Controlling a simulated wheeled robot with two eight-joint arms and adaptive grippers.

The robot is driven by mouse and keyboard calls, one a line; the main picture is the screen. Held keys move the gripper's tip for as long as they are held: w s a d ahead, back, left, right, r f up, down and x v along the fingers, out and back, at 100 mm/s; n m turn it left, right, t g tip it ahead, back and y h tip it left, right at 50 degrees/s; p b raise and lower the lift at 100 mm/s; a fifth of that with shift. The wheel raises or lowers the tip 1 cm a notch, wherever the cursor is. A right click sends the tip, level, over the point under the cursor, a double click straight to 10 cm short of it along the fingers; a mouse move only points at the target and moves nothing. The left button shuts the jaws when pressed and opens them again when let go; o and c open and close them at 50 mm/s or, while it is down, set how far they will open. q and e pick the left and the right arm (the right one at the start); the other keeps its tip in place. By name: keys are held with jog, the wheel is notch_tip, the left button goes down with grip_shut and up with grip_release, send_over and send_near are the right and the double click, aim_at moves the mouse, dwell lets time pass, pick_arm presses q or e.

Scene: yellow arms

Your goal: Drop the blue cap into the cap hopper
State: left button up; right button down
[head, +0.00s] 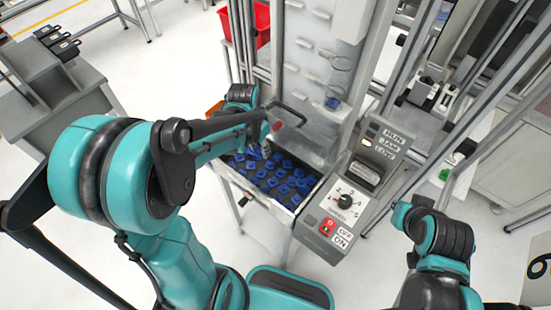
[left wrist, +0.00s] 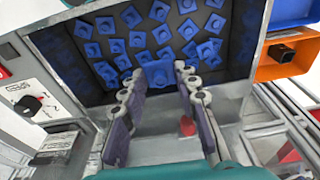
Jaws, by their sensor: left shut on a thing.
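The cap hopper (head: 252,194) is a dark-lined metal tray holding several loose blue caps, low in the middle of the head view. In the left wrist view the hopper (left wrist: 62,68) fills the upper middle, with the caps spread over its floor. My left gripper (head: 262,148) is over the hopper's back-left part. In the left wrist view my left gripper (left wrist: 162,82) is shut on a blue cap (left wrist: 160,74) between its fingertips. The gap between this cap and the caps below is hard to judge. My right gripper is out of view.
A control panel with a dial (head: 345,200) and a red switch (head: 326,226) stands right of the hopper. A clear-fronted machine column rises behind. A red bin (head: 262,22) is farther back. An orange bin (left wrist: 285,65) is beside the hopper in the wrist view.

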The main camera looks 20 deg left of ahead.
pick_arm(q)
jog(key=shift+f+b, duration=2.3)
jog(key=shift+f, duration=0.65)
jog(key=o, duration=0.8)
jog(key=shift+s, duration=0.1)
jog(key=r, duration=0.4)
jog(key=s+r, duration=0.1)
jog(key=r, duration=0.7)
jog(key=shift+s+a, duration=0.3)
jog(key=shift+s, duration=0.05)
jog(key=shift+s+d+f+n+t+y+b, duration=0.1)
jog(key=shift+s+d+f+n+t+b, duration=0.25)
jog(key=shift+s+d+f+n+t, duration=0.8)
jog(key=shift+s+d+r+n+t+y+b, duration=0.1)
jog(key=shift+s+d+t+b, duration=0.45)
jog(key=shift+s, duration=1.45)
jog(key=shift+s+d+f+n+t+y+b, duration=0.15)
jog(key=shift+s+d+f+n+t, duration=0.45)
jog(key=shift+s+d+t, duration=0.7)
